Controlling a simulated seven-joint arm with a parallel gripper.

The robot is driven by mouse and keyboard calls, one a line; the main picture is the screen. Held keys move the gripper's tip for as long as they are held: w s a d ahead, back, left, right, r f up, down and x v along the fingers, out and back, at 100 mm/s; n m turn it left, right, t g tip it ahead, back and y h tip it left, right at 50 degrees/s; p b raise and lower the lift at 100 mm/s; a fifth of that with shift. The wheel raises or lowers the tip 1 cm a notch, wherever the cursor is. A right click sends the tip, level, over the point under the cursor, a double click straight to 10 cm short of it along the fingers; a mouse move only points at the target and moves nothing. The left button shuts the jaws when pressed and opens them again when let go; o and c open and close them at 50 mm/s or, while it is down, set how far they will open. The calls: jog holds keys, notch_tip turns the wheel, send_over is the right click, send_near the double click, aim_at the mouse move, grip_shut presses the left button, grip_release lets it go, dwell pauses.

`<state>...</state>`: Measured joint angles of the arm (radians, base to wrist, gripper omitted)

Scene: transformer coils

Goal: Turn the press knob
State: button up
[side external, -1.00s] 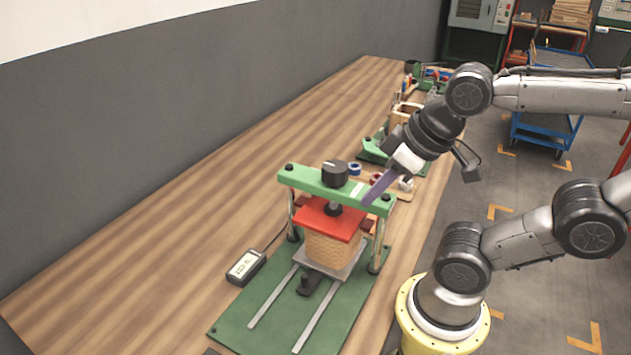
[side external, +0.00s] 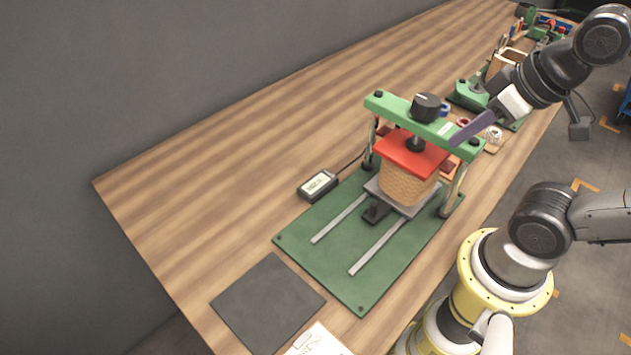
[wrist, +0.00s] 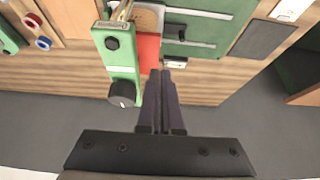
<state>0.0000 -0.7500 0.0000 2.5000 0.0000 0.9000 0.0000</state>
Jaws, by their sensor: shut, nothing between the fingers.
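The press has a green crossbeam (side external: 378,101) on two posts, with a black knob (side external: 426,107) with a white mark on top. The knob also shows in the wrist view (wrist: 122,94), left of the fingers. Under the beam, a red plate (side external: 405,150) lies on a tan coil block (side external: 405,186). My gripper (side external: 453,143) has long dark purple fingers, shut together and empty. Its tips are near the right part of the beam, to the right of the knob and apart from it. In the wrist view my gripper (wrist: 160,72) points past the knob towards the red plate; contact with the beam cannot be told.
The press stands on a green base with rails (side external: 340,217). A small display box (side external: 318,185) is wired beside it. A dark mat (side external: 268,302) and a paper (side external: 318,341) lie at the front. Another green fixture (side external: 470,95) and coloured rings stand behind. The left bench is clear.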

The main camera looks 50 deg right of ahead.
jog(key=o, duration=0.5)
jog(key=shift+c, duration=0.2)
jog(key=shift+o, duration=1.3)
jog(key=shift+n, duration=0.3)
jog(key=shift+o, duration=1.2)
jog(key=shift+s+f+n, duration=0.15)
jog(key=shift+s+n, duration=0.1)
jog(key=shift+n, duration=0.25)
jog(key=shift+o, duration=1.1)
jog(key=shift+s+r+n+g, duration=0.2)
jog(key=shift+r+n+g, duration=0.1)
jog(key=shift+n, duration=0.5)
jog(key=shift+o, duration=1)
jog(key=r+n, duration=0.1)
jog(key=n, duration=0.1)
jog(key=r+n, duration=0.2)
jog(key=r+n+g, duration=0.1)
jog(key=n, duration=0.1)
jog(key=shift+w+d+r, duration=0.2)
jog(key=shift+w+r, duration=0.05)
jog(key=shift+w, duration=0.05)
notch_tip(320, 180, up, 7)
jog(key=n+g, duration=0.4)
jog(key=n, duration=0.5)
send_over(428, 99)
notch_tip(428, 99, down, 13)
jog(key=shift+a+r, duration=0.1)
